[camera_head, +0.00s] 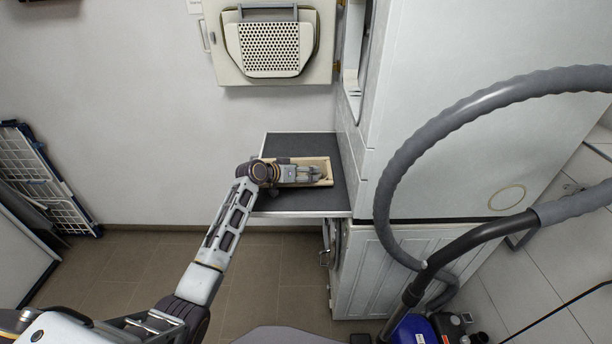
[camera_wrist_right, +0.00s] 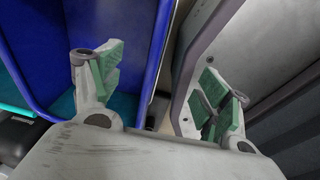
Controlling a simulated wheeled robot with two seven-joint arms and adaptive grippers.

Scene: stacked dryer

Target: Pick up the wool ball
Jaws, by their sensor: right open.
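I cannot make out a wool ball in either view. In the head view, a shallow wooden box (camera_head: 325,161) lies on a dark-topped shelf (camera_head: 295,144). My left gripper (camera_head: 316,172) is over the box, pointing right along its length. It covers most of the inside, and whether its fingers are apart or hold anything is too small to tell. My right gripper (camera_wrist_right: 160,92) shows in the right wrist view with its green-padded fingers wide apart and nothing between them. It is not in the head view.
A white machine (camera_head: 385,265) with an open door stands right of the shelf. A vacuum cleaner's grey hose (camera_head: 440,120) arches at the right, above its blue body (camera_head: 412,330). A drying rack (camera_head: 45,180) leans at the left. A blue surface (camera_wrist_right: 115,35) is close to my right gripper.

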